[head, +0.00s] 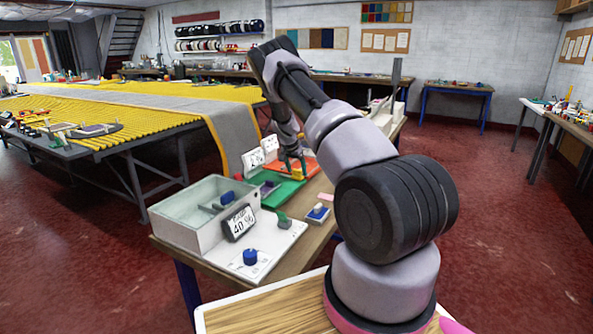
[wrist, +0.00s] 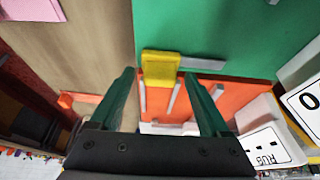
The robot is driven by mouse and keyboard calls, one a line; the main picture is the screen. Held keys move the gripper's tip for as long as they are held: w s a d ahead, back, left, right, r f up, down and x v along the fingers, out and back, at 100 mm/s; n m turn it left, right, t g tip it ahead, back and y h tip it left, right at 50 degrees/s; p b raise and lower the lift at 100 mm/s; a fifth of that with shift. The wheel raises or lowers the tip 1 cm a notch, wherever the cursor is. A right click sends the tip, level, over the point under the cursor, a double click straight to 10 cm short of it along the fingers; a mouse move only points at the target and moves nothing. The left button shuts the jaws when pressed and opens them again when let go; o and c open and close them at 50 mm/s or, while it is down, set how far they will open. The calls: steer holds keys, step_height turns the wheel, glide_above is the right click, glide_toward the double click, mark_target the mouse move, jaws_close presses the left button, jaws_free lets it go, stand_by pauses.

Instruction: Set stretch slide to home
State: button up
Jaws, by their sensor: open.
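A yellow slide block (wrist: 161,67) shows in the wrist view at the edge where the orange board (wrist: 205,95) meets the green board (wrist: 215,30). Pale rails run on the orange board just below it. The yellow block also shows in the head view (head: 298,172), close under my gripper (head: 292,162). My gripper is open, and in the wrist view its two green fingers (wrist: 158,80) stand to the left and right of the block with gaps. I cannot tell the height between fingertips and block. I cannot read any home mark.
A white display reading 40 % (head: 238,222) stands by a grey-white tank (head: 185,215). A blue knob (head: 250,257) and a blue-and-white block (head: 318,212) are nearby. Small upright signs (head: 253,160) stand behind the boards. A long yellow table (head: 60,105) lies left.

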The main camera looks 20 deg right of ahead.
jaws_close()
stand_by(1.4)
